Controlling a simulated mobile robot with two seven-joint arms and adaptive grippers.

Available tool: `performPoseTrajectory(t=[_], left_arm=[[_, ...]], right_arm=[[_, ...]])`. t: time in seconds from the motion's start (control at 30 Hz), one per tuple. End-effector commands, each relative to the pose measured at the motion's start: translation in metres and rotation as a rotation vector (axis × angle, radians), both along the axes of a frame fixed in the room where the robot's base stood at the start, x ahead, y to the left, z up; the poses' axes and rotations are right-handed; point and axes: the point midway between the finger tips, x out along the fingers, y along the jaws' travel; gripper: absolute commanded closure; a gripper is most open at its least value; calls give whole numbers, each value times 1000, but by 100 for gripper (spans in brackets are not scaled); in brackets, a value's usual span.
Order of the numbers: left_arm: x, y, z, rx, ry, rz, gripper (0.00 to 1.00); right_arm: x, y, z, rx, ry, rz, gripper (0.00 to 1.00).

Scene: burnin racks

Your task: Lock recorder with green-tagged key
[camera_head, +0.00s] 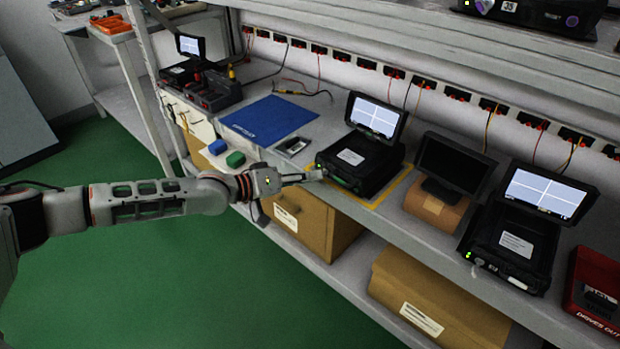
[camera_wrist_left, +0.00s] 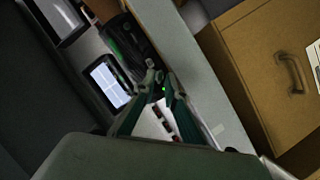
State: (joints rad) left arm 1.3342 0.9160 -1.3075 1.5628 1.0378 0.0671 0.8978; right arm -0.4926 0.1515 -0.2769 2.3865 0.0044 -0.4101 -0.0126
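The middle black recorder (camera_head: 362,165) stands on the bench inside a yellow outline, its screen (camera_head: 376,117) raised and lit. A green strip (camera_head: 345,184) and a small green light show along its front. My left gripper (camera_head: 321,174) reaches its front left corner. In the left wrist view the two fingertips (camera_wrist_left: 161,80) are close together beside a green light, next to a dark body with a green edge (camera_wrist_left: 122,48). I cannot make out a key between them. Another recorder (camera_head: 515,241) stands to the right, with a small pale item hanging at its front. My right gripper is not in view.
A dark monitor (camera_head: 455,162) stands between the recorders. A red bin (camera_head: 599,287) is at right. Cardboard boxes (camera_head: 438,300) sit below the bench.

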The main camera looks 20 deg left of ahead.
Motion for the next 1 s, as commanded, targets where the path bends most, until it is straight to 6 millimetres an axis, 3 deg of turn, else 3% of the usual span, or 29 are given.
performPoseTrajectory(t=[0.47,1.0], left_arm=[[-7,4,1,1,1,-2,80],[-80,62,27,1,1,-2,80]], right_arm=[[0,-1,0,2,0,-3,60],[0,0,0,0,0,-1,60]])
